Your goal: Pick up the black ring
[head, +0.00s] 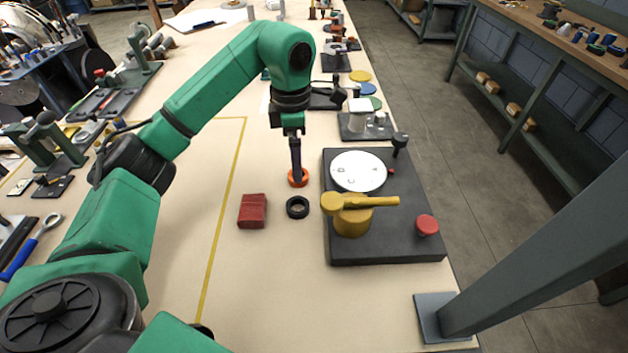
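The black ring (297,207) lies flat on the pale bench top, between a red block and a dark base plate. My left gripper (296,170) points straight down a little beyond the black ring, apart from it. Its fingertips are at an orange ring (298,180). The fingers show as one narrow dark shape, so I cannot tell whether they are open or shut, or whether they hold the orange ring. My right gripper is not in view.
The dark base plate (385,252) right of the ring carries a yellow lever (355,203), a white dial (358,171) and a red knob (427,225). The red block (252,211) lies left. The bench in front of the ring is clear.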

